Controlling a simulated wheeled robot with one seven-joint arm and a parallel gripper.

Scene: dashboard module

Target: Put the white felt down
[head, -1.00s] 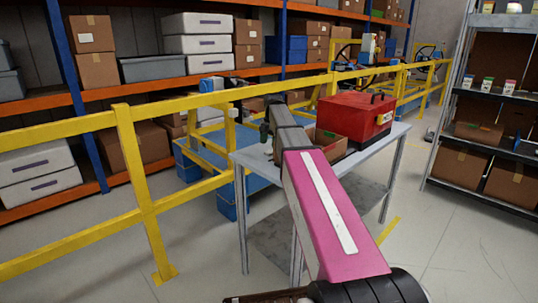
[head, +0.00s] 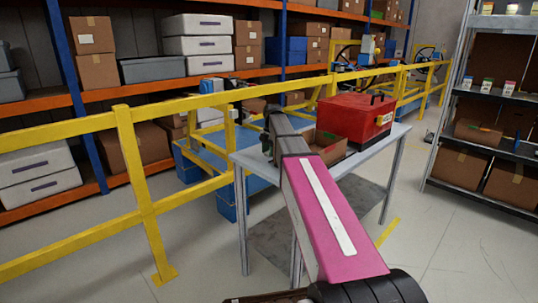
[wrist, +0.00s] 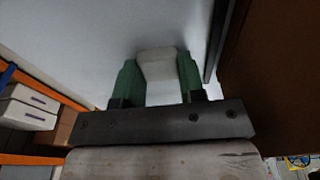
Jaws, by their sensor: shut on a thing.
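The white felt (wrist: 158,66) is a small pale block between the green fingers of my gripper (wrist: 157,75) in the wrist view. My gripper is shut on it from both sides. The grey table top (wrist: 85,45) shows beyond the felt; I cannot tell whether the felt touches it. In the head view my gripper (head: 267,147) is small and dark over the left end of the table (head: 252,160), left of the open cardboard box. The felt cannot be made out there.
The open cardboard box (head: 330,150) stands close to the right of my gripper; its brown side (wrist: 275,80) fills the right of the wrist view. A red toolbox (head: 352,117) stands behind it. A yellow railing (head: 180,107) runs behind the table.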

